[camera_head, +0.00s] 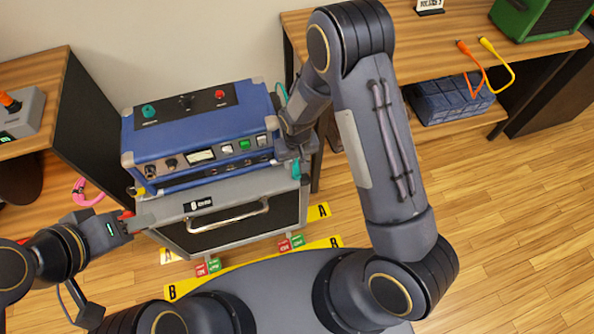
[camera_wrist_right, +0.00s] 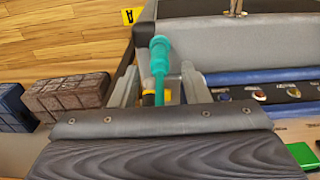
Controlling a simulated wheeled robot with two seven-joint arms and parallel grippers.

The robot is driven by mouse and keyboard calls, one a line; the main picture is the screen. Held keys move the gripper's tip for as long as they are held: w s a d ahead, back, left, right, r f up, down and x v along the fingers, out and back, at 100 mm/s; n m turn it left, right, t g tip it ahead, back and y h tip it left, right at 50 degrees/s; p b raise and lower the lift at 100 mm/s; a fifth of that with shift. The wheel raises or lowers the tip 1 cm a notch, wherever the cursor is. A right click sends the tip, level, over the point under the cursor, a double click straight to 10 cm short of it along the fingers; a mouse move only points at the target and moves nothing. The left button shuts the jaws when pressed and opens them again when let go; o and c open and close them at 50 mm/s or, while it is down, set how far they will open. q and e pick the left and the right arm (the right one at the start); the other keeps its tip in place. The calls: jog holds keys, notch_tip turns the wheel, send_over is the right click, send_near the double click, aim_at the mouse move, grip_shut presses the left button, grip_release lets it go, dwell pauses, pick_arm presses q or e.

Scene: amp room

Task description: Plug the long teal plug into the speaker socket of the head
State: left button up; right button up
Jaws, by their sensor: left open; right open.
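The blue amp head (camera_head: 200,135) sits on a grey cabinet (camera_head: 290,205); knobs, a meter and buttons show on its front, but I cannot make out the speaker socket. My right gripper (camera_head: 297,158) is at the head's right side. It is open in the right wrist view (camera_wrist_right: 160,82), with the long teal plug (camera_wrist_right: 159,58) between its fingers, not clamped. The teal plug also shows just below the gripper in the head view (camera_head: 296,169). My left gripper (camera_head: 146,222) is open and empty near the cabinet's left front edge.
A pink cable (camera_head: 84,192) lies at the left. A right bench (camera_head: 430,45) carries orange and yellow cables (camera_head: 487,60), with a blue box (camera_head: 450,100) on its shelf. Yellow floor strips (camera_head: 317,213) and small red and green blocks (camera_head: 291,243) lie before the cabinet.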

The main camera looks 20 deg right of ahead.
aim_at(296, 168)
pick_arm(q)
notch_tip(296, 168, down, 4)
jog(key=b, duration=0.3)
jog(key=shift+f+b, duration=0.25)
jog(key=shift+b, duration=0.15)
pick_arm(e)
notch_tip(296, 168, down, 5)
jog(key=shift+w+f, duration=0.1)
jog(key=shift+f, duration=0.05)
pick_arm(q)
jog(key=shift+f, duration=0.25)
dwell(0.4)
pick_arm(e)
grip_shut()
pick_arm(q)
jog(key=shift+r, duration=0.1)
jog(key=shift+r+p, duration=1.85)
jog(key=shift+r, duration=0.15)
pick_arm(e)
jog(key=shift+r, duration=3.1)
